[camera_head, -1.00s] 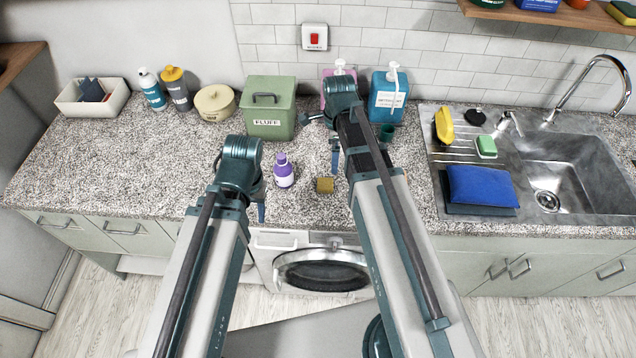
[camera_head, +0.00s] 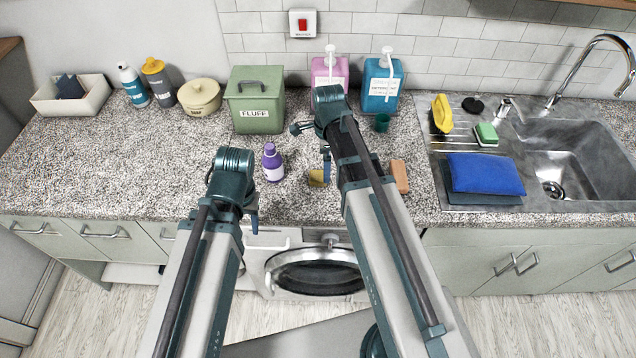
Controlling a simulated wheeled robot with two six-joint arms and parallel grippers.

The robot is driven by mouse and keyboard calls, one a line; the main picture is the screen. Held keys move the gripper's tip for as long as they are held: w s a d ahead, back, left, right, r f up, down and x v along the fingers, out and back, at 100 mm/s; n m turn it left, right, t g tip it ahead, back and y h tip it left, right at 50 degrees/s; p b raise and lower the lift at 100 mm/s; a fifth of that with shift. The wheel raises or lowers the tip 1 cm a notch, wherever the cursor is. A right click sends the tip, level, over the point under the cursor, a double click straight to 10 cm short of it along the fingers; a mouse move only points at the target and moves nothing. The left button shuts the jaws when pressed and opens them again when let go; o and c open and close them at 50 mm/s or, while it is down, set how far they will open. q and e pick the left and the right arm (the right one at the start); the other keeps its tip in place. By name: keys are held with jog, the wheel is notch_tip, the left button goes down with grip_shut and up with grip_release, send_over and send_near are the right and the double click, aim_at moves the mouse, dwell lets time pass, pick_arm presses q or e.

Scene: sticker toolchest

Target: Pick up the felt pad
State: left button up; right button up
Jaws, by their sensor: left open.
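Two small blocks could be the felt pad, and I cannot tell which. A small flat mustard-yellow square (camera_head: 315,178) lies on the speckled counter near its front edge, partly hidden by my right gripper. An orange-brown block (camera_head: 400,176) lies just right of my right arm. My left gripper (camera_head: 253,221) is open over the counter's front edge, left of the yellow square and apart from it. My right gripper (camera_head: 326,168) points down beside or above the yellow square. Its jaws are mostly hidden, and contact cannot be told.
A purple bottle (camera_head: 272,163) stands between the grippers. A green FLUFF box (camera_head: 256,105), a pink dispenser (camera_head: 329,72) and a blue dispenser (camera_head: 381,88) stand behind. A blue folded cloth (camera_head: 486,174) lies by the sink (camera_head: 577,150). The left counter is mostly clear.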

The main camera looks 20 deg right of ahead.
aim_at(318, 178)
jog(key=f+b, duration=0.2)
jog(key=a+f+b, duration=0.1)
jog(key=f+b, duration=0.2)
jog(key=shift+w+f, duration=0.1)
jog(key=shift+f, duration=0.05)
jog(key=c, duration=1.4)
